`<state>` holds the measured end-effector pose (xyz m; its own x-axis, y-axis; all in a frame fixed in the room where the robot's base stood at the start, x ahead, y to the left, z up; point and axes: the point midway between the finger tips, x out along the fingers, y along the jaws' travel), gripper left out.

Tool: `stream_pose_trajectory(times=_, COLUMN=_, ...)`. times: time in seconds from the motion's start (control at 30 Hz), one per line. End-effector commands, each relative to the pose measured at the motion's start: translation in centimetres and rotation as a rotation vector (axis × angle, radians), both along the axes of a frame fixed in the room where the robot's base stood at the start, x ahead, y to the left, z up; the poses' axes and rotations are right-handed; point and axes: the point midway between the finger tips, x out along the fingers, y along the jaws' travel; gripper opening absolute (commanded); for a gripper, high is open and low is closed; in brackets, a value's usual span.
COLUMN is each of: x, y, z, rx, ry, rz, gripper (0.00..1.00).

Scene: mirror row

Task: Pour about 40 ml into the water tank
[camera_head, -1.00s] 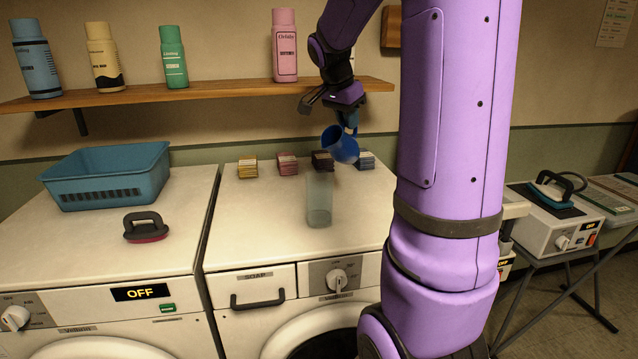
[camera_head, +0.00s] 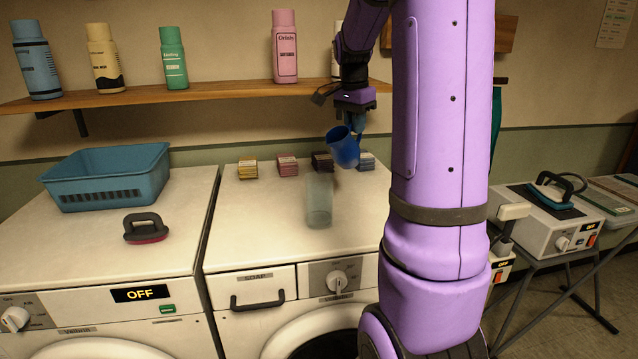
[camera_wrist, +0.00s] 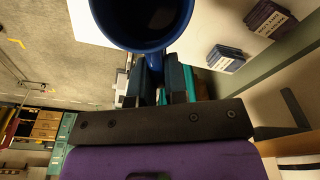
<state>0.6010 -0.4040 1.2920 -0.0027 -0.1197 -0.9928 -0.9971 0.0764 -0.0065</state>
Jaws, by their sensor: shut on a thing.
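A blue cup (camera_head: 343,150) hangs in the air, held by its handle in my gripper (camera_head: 357,122). It tilts slightly, its mouth toward the upper left. In the wrist view the cup (camera_wrist: 143,46) has a dark inside, and I cannot tell how much liquid it holds. My gripper (camera_wrist: 165,88) is shut on the handle. A clear, tall vessel (camera_head: 319,204), which may be the water tank, stands upright on the right washing machine. The cup is above and a little to the right of it, apart from it. I cannot make out a water level in the vessel.
Several small stacks, such as a pink one (camera_head: 287,166), stand along the machine's back. A wooden shelf (camera_head: 200,92) with bottles runs above. A teal basket (camera_head: 108,178) and a dark-handled brush (camera_head: 145,228) are on the left machine. An iron (camera_head: 550,188) sits on a unit at right.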

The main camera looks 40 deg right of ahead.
Motion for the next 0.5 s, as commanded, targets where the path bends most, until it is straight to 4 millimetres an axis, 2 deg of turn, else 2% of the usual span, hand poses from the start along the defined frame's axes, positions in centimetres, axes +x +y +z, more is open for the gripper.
stream_pose_trajectory(times=0.2, x=-0.1, y=-1.7, z=-1.5, rx=0.154, ry=-0.008, rz=-0.002, gripper=0.0)
stream_pose_trajectory(times=0.5, x=-0.1, y=-2.0, z=-5.1, rx=0.235, ry=-0.011, rz=0.004, gripper=0.0)
